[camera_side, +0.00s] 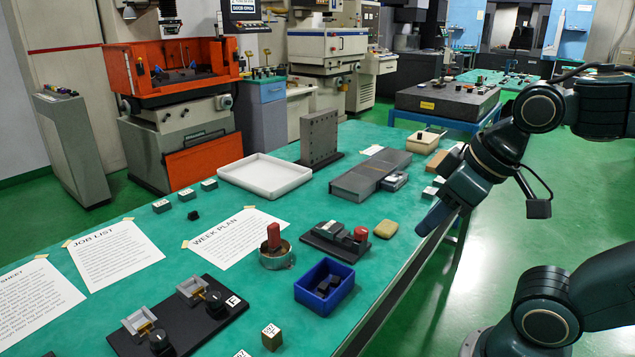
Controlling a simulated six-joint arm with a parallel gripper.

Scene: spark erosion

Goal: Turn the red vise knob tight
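A small dark vise (335,240) lies on the green table, right of the middle. Its red knob (361,234) is at the vise's right end, facing my arm. My gripper (432,219) is to the right of the knob, near the table's right edge, pointing down and left. It is apart from the knob and touches nothing that I can see. Its fingers show as one dark blue wedge, so I cannot see whether there is a gap between them. I cannot tell how tight the knob is.
A tan block (386,229) lies just right of the knob. A blue bin (325,303) and a metal cup (280,258) with a red-handled tool (273,235) stand in front. A long grey block (370,177) lies behind. A white tray (240,181) stands at back left.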

